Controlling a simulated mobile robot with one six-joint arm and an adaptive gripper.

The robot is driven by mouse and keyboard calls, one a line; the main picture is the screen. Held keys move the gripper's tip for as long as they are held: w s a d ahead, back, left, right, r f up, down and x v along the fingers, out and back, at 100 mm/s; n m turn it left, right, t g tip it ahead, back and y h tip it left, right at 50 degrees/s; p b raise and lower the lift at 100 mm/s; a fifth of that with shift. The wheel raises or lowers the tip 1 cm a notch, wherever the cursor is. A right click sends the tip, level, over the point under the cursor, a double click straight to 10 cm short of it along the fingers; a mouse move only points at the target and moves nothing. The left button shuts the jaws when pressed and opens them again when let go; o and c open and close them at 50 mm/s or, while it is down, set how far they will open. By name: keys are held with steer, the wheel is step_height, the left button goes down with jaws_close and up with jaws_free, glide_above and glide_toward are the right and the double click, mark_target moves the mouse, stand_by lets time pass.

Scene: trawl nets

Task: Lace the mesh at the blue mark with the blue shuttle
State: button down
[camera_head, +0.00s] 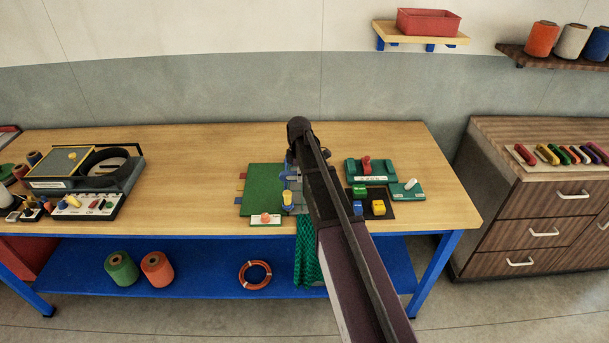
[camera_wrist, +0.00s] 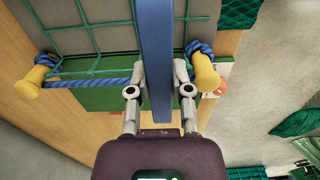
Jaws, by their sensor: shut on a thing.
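My gripper (camera_wrist: 160,85) is shut on a long flat blue bar, the blue shuttle (camera_wrist: 156,40), in the wrist view. The shuttle extends upward over the green mesh (camera_wrist: 92,72), which is strung over a grey backing. A blue rope (camera_wrist: 90,83) runs between two yellow pegs, the left one (camera_wrist: 30,82) and the right one (camera_wrist: 206,72), and passes behind the fingers. I cannot make out a blue mark on the mesh; the shuttle covers part of it. In the head view my arm hides much of the net frame, and green netting (camera_head: 307,262) hangs off the table's front.
The wooden table (camera_head: 190,190) has bare room left of the green board (camera_head: 262,185). A green block with a red handle (camera_head: 367,165) and a dark tray with blue and yellow pieces (camera_head: 370,208) stand right of my arm. A black ring-shaped device (camera_head: 115,172) stands far left.

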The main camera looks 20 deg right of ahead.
steer(key=w+a, duration=0.3)
steer(key=a, duration=1)
steer(key=shift+w, duration=0.15)
stand_by(0.8)
stand_by(0.6)
